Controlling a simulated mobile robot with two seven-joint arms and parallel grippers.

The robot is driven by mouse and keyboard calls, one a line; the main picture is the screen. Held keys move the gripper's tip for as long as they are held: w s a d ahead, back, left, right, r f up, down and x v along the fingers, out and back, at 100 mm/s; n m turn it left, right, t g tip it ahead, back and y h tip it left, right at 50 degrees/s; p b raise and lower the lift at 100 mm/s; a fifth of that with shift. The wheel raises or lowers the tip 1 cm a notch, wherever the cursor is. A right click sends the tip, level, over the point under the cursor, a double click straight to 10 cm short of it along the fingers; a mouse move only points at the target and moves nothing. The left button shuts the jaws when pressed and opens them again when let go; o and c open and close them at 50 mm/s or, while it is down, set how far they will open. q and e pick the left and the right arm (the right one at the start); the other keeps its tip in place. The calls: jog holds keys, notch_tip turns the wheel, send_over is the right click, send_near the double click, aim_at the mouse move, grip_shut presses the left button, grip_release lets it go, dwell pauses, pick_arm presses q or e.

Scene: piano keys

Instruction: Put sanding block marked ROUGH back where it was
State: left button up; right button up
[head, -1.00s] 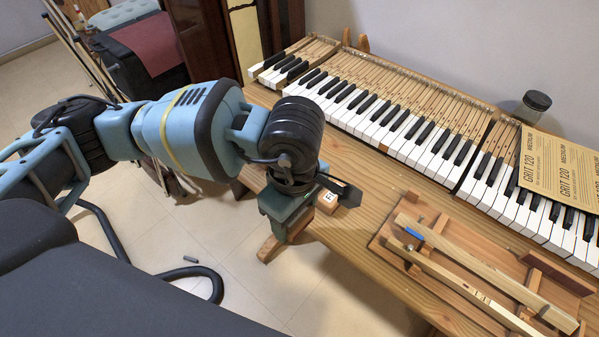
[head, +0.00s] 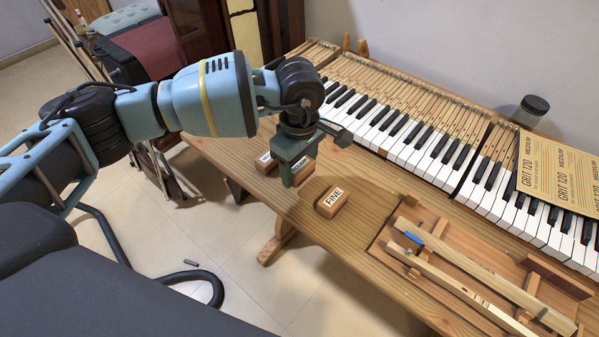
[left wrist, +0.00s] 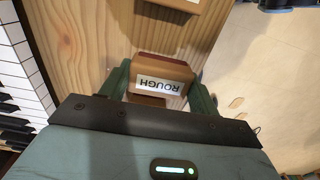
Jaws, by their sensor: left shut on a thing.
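The sanding block marked ROUGH (left wrist: 165,71) is wooden with a white label and sits between the two green fingers of my left gripper (left wrist: 160,80). In the head view my left gripper (head: 293,172) is over the left part of the wooden bench, shut on this block, which is mostly hidden behind the fingers. I cannot tell whether the block touches the bench. A block marked FINE (head: 332,201) lies on the bench just right of and nearer than the gripper. Another labelled block (head: 266,161) lies to its left, its label unreadable. My right gripper is not in view.
The piano keyboard (head: 425,140) runs along the back of the wooden bench (head: 350,255). Sandpaper sheets marked GRIT 120 (head: 555,170) lie on its keys. A dark jar (head: 532,110) stands behind. A wooden tray (head: 400,268) with long wooden pieces is at front right.

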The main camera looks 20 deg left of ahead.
aim_at(300, 174)
pick_arm(q)
jog(key=shift+w+a+f, duration=0.1)
jog(key=shift+w+f, duration=0.1)
jog(key=shift+w, duration=0.05)
jog(key=shift+f, duration=1.55)
jog(key=shift+f, duration=0.15)
jog(key=o, duration=0.9)
jog(key=shift+o, duration=0.2)
notch_tip(300, 174, up, 12)
jog(key=shift+r, duration=0.15)
